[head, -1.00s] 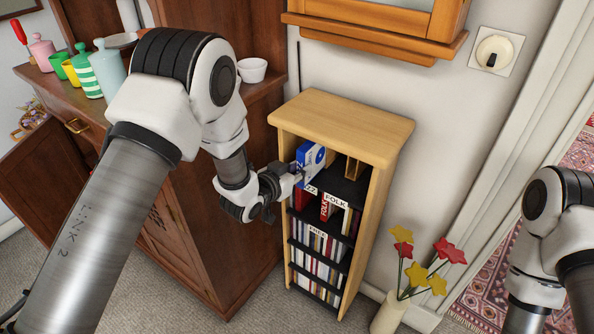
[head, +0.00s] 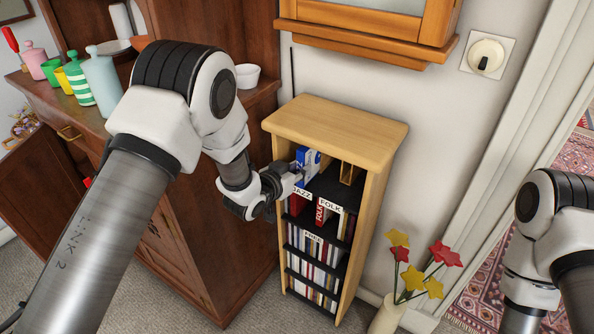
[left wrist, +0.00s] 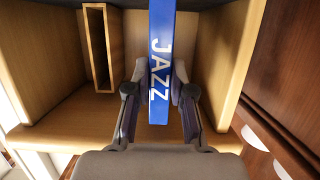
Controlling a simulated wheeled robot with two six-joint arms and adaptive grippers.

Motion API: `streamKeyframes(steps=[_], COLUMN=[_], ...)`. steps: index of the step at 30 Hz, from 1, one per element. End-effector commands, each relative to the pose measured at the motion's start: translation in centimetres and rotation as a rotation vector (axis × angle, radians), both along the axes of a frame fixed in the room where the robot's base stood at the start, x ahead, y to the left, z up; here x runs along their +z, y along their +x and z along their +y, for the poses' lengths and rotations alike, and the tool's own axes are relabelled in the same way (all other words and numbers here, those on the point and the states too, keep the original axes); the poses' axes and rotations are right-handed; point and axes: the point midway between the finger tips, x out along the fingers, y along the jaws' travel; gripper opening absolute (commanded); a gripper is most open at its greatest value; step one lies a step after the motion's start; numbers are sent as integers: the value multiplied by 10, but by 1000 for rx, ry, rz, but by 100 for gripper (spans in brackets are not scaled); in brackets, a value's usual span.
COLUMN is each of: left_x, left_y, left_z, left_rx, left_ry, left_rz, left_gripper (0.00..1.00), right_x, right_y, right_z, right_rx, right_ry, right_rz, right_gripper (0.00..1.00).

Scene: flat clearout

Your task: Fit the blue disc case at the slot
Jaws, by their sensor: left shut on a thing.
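The blue disc case (head: 308,160) is in the top compartment of the narrow wooden shelf (head: 340,126), at its left side. My left gripper (head: 296,178) is shut on it at the shelf's open front. In the left wrist view the case (left wrist: 160,50) stands between both fingers (left wrist: 160,102), its JAZZ spine facing me. A narrow wooden slot-like frame (left wrist: 98,45) stands beside the case, apart from it; it also shows in the head view (head: 349,172). I cannot tell whether the case touches the compartment floor. My right gripper is out of view.
Lower tiers hold several cases, including a red FOLK case (head: 321,212), behind JAZZ and FOLK labels. A dark wooden cabinet (head: 190,215) stands close on the left. A vase (head: 387,314) with star-shaped flowers stands at front right. A wall cabinet (head: 370,32) hangs above.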

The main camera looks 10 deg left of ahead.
Motion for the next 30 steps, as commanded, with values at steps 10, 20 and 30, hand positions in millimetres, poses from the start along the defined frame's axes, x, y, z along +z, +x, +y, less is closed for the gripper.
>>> streamKeyframes(steps=[10, 20, 30], left_x=[0, 0, 0], left_y=[8, 16, 24], left_z=[-3, -6, -9], left_rx=[0, 0, 0], left_ry=[1, 1, 0], left_rz=[-1, -1, -1], left_gripper=[0, 0, 0], right_x=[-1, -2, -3], right_y=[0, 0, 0], right_z=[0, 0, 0], right_rx=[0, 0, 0], right_ry=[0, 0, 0], right_rz=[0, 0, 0], right_gripper=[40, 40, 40])
